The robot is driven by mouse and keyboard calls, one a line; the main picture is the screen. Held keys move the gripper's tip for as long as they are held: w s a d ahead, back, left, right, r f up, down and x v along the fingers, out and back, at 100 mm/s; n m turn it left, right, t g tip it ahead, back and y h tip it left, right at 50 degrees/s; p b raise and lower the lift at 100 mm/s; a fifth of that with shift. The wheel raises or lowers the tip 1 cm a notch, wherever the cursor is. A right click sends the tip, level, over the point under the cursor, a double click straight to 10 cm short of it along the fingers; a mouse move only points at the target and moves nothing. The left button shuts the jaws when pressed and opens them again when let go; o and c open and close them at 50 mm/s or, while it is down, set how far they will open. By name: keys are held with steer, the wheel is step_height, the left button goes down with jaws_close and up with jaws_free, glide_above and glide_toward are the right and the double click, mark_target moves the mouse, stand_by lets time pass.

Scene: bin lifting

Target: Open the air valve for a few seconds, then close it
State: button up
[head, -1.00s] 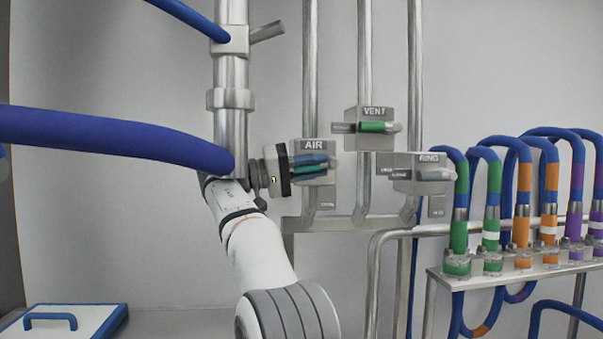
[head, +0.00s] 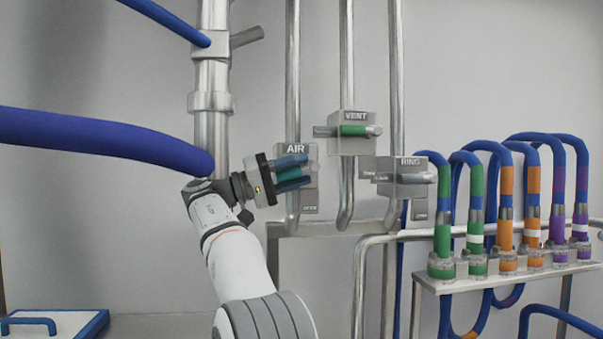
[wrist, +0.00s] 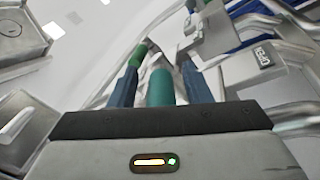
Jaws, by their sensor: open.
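The air valve (head: 308,150) is a grey box labelled AIR on a vertical pipe, left of the vent valve in the head view. My gripper (head: 296,170) is at its front, with two blue fingers pointing right and slightly up. The green valve handle (head: 283,173) lies between the fingers. In the wrist view the teal-green handle (wrist: 160,87) runs between the fingers of my gripper (wrist: 160,82), with narrow gaps beside it, so the jaws are open around it. My gripper covers part of the valve in the head view.
The vent valve (head: 353,142) with a green handle sits up and right, close by. The ring valve (head: 407,178) is further right. A thick blue hose (head: 100,135) crosses at left. A rack (head: 500,275) carries several colour-banded hoses at right.

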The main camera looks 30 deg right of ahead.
steer(key=v, duration=0.8)
steer(key=shift+b, duration=0.45)
steer(key=shift+d, duration=0.1)
steer(key=shift+c, duration=0.4)
